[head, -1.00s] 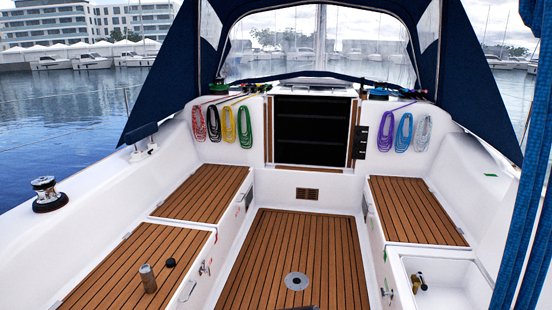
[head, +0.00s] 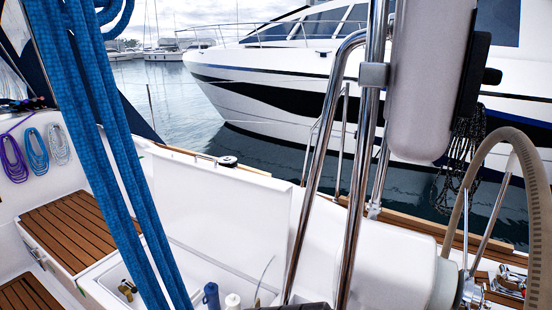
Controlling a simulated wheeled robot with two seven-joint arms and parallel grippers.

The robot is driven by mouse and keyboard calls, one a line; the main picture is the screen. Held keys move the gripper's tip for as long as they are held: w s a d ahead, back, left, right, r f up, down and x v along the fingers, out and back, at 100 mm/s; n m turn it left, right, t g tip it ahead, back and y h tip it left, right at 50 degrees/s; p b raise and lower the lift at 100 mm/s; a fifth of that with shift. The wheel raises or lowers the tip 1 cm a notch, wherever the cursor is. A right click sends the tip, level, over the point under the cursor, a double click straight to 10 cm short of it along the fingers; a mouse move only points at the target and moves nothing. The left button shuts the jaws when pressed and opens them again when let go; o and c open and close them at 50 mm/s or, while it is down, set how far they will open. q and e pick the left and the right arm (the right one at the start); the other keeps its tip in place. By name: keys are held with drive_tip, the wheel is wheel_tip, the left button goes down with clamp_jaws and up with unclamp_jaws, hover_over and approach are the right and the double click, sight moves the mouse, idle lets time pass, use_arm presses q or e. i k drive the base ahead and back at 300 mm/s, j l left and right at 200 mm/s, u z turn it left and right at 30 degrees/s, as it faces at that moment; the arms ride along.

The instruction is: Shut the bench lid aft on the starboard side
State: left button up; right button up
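The aft starboard bench lid (head: 215,210) stands open and upright in the head view, its plain white face towards me. Below it is the open bench locker (head: 92,287), partly hidden by blue ropes. In the locker I see a blue bottle (head: 211,296), a white bottle (head: 233,301) and a small dark and brass-coloured item (head: 127,289). The locker's near side is cut off by the bottom of the picture. Neither of my grippers can be made out.
Thick blue ropes (head: 95,150) hang in front of the locker's left part. Steel tubes (head: 350,190) rise right of the lid, with a steering wheel (head: 537,190) further right. The forward starboard bench lid (head: 75,230), with teak slats, lies shut.

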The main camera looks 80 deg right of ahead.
sight(240, 220)
drive_tip(key=z, duration=2.1)
drive_tip(key=j, duration=0.2)
